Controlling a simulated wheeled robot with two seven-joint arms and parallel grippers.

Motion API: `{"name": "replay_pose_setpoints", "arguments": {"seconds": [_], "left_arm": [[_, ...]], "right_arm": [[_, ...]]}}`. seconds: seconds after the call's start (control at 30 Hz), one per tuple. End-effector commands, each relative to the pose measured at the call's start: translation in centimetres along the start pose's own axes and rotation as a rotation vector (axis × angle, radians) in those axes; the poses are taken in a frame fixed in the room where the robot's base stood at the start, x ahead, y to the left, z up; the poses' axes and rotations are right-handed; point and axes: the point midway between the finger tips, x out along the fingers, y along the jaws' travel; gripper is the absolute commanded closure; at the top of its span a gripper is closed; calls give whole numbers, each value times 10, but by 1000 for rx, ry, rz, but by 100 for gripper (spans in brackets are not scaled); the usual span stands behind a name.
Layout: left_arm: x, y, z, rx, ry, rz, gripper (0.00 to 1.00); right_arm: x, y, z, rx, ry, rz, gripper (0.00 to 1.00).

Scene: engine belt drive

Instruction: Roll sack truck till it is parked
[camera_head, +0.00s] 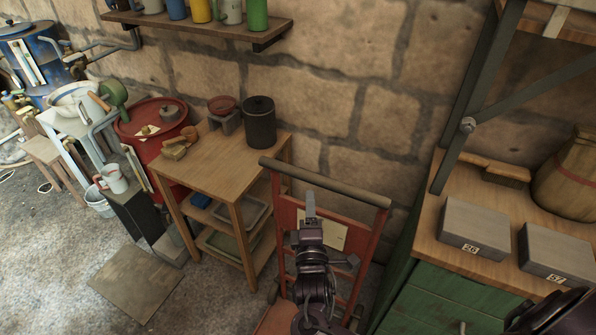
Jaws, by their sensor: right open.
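The sack truck (374,238) is a red upright frame with a dark round handle bar (345,190) across its top and a pale label plate on its front. It stands between the wooden side table and the green cabinet, near the stone wall. My right gripper (310,205) is in front of the frame, with its grey fingertips just below the bar in the picture. It is open, its fingers seen nearly edge-on. I cannot tell whether it touches the bar. My arm hides part of the frame and its lower end. My left gripper is not in view.
The wooden side table (225,165) holds a black canister (259,122) left of the truck. The green cabinet (450,300) bears grey numbered boxes (472,226) at right. Concrete floor (60,270) is open at lower left, with a flat board (135,283).

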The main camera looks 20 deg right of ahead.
Motion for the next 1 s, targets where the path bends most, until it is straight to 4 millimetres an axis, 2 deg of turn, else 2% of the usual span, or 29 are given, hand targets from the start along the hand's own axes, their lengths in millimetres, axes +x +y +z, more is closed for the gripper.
{"name": "replay_pose_setpoints", "arguments": {"seconds": [0.03, 0.1, 0.2, 0.43, 0.63, 0.8, 1.0], "left_arm": [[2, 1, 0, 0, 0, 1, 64], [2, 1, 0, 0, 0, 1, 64], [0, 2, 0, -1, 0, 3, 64], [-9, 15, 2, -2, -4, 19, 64], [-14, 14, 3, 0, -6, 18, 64], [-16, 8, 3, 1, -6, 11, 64], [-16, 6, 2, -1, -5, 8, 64]], "right_arm": [[0, 15, 2, -17, -18, 32, 54], [-1, 30, 4, -37, -37, 60, 54], [3, 39, 7, -51, -51, 76, 54], [37, 43, 9, -54, -52, 78, 54], [65, 44, 10, -52, -50, 75, 54], [76, 43, 10, -51, -50, 72, 54], [77, 42, 10, -50, -49, 71, 54]]}}
